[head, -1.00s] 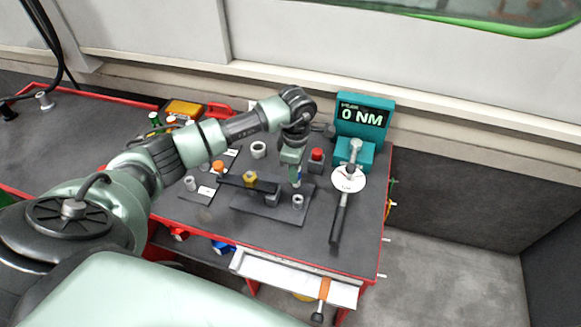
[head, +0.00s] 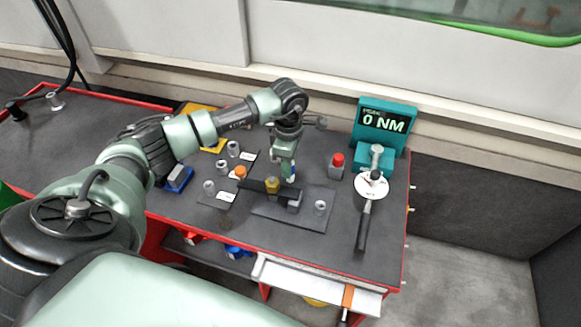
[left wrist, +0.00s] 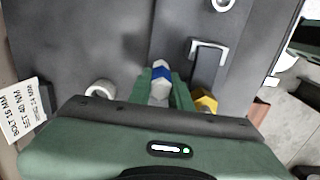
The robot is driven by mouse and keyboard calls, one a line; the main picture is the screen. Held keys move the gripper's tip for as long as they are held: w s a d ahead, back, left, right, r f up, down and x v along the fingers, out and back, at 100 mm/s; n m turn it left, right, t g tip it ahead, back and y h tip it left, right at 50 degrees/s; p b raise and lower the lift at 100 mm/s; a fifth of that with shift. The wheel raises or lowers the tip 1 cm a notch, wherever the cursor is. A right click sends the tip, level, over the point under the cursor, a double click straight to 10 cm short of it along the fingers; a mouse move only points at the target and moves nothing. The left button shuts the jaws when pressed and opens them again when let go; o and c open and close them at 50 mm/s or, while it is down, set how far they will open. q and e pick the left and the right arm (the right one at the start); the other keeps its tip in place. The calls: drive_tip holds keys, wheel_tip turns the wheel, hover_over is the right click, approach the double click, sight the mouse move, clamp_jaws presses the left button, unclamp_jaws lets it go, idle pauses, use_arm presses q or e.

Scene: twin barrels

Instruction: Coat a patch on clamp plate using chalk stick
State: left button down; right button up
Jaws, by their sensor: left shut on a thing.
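My left gripper (head: 290,178) is shut on the chalk stick, a white stick with a blue band (left wrist: 161,75), which shows between its fingers in the left wrist view. In the head view only a small blue and white bit of it shows below the fingers. The gripper is over a dark flat plate (head: 270,213), probably the clamp plate. Beside the gripper is a yellow nut (head: 272,185) at a dark bar (head: 253,183) above the plate; the nut also shows in the left wrist view (left wrist: 206,104). I cannot tell whether the chalk touches anything. My right gripper is not in view.
A grey cylinder (head: 320,207) stands on the plate's right part. A red-topped block (head: 337,166), a teal torque display (head: 384,126) and a long-handled wrench (head: 364,222) are to the right. Several small parts with labels lie left.

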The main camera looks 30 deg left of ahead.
use_arm(q)
drive_tip(key=shift+d+r+p, duration=0.2)
drive_tip(key=shift+r+p, duration=0.2)
drive_tip(key=shift+r, duration=1.1)
wheel_tip(320, 180, up, 2)
drive_tip(key=shift+a+r+p, duration=0.1)
drive_tip(key=shift+a+p, duration=0.05)
drive_tip(key=shift+p, duration=0.65)
drive_tip(key=shift+r, duration=0.35)
drive_tip(key=shift+f, duration=0.1)
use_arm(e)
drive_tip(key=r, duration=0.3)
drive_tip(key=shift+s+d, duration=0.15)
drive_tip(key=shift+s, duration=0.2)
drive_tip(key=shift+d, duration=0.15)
